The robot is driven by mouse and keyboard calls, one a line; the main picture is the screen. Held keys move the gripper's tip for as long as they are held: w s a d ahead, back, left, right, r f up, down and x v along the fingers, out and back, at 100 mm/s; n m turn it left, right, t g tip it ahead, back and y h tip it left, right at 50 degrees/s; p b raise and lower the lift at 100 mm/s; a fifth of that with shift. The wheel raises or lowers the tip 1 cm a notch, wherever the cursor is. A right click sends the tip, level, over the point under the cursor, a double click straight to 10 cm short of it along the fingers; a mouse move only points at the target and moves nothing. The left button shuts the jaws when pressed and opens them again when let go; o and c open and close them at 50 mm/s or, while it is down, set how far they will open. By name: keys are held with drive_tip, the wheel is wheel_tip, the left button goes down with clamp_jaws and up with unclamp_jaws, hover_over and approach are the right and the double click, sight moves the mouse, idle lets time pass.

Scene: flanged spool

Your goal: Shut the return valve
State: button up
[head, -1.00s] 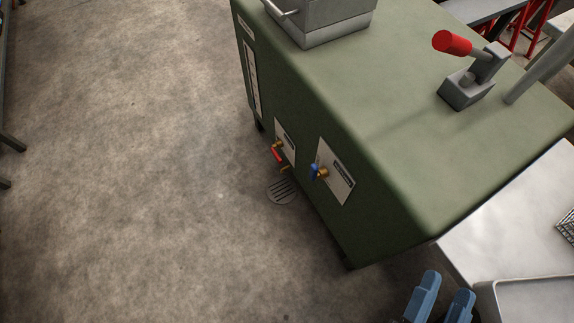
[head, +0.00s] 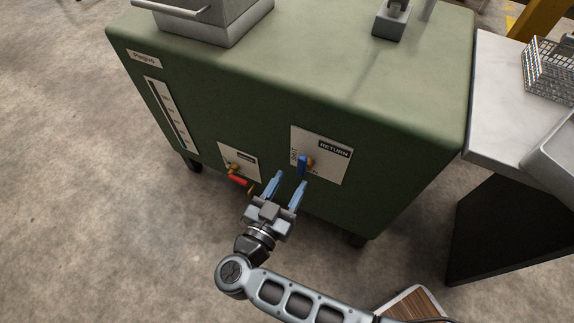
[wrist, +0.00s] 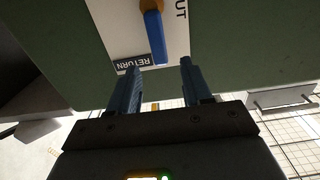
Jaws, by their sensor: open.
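The return valve has a blue lever (head: 302,164) on a brass stem. It sits on a white plate marked RETURN (head: 334,165) on the front of the green cabinet (head: 400,150). The lever points roughly up and down in the head view. My gripper (head: 291,179) is open and empty, just in front of the lever and slightly low and left of it in that view. In the wrist view the blue lever (wrist: 155,38) lies ahead of the gap between the fingertips (wrist: 160,67), its free end close to them. I cannot tell whether they touch.
A second valve with a red handle (head: 237,180) is on a smaller plate (head: 247,158) just left of my gripper. A level gauge (head: 165,112) is further left. A metal table (head: 500,90) with a wire basket (head: 550,70) stands at right. The floor at left is clear.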

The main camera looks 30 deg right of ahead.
sight(301, 164)
drive_tip(key=x, duration=0.7)
drive_tip(key=shift+w+d, duration=0.1)
drive_tip(key=shift+d, duration=0.1)
drive_tip(key=shift+c, duration=0.2)
clamp_jaws()
